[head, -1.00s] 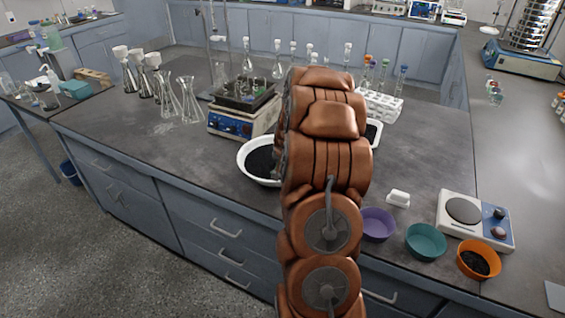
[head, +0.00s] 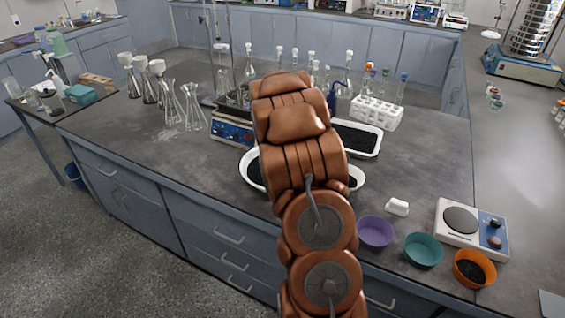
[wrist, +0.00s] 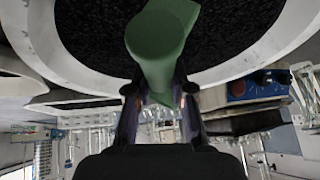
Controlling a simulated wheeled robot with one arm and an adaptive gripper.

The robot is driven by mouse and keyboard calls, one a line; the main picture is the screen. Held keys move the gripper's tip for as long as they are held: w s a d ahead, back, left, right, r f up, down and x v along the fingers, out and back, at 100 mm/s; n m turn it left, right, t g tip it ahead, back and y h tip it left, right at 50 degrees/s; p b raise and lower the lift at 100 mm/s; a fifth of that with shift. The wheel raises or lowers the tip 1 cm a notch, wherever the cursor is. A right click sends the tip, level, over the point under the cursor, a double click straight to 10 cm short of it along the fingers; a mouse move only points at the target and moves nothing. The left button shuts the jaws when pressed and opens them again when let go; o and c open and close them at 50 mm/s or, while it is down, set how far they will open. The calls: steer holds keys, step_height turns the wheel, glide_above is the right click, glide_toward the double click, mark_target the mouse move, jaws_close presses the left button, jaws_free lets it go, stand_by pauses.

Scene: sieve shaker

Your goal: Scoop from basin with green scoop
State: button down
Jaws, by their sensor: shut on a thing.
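A green scoop (wrist: 162,40) is in my gripper (wrist: 160,98) in the wrist view, its handle between the two fingers. Its wide end lies in front of the black granules in the white basin (wrist: 235,75); I cannot tell whether it touches them. In the head view the basin (head: 245,172) stands on the bench, its middle hidden behind my arm. My gripper and the scoop are hidden there by the arm.
A white tray of black granules (head: 378,146) lies right of the basin, near a white tube rack (head: 376,112). A stirrer with blue panel (head: 232,132) stands behind left. Purple (head: 375,232), teal (head: 423,250) and orange (head: 474,268) bowls stand front right, beside a hotplate (head: 472,228).

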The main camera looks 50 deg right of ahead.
steer(key=shift+w+r+g+h, duration=0.1)
steer(key=shift+r+g+h, duration=0.2)
steer(key=shift+r+g, duration=0.3)
steer(key=shift+w+r, duration=0.15)
steer(key=shift+a+r+n+g+h+b, duration=0.1)
steer(key=shift+r+n+g+h+b, duration=0.1)
steer(key=shift+n+g+h+b, duration=0.15)
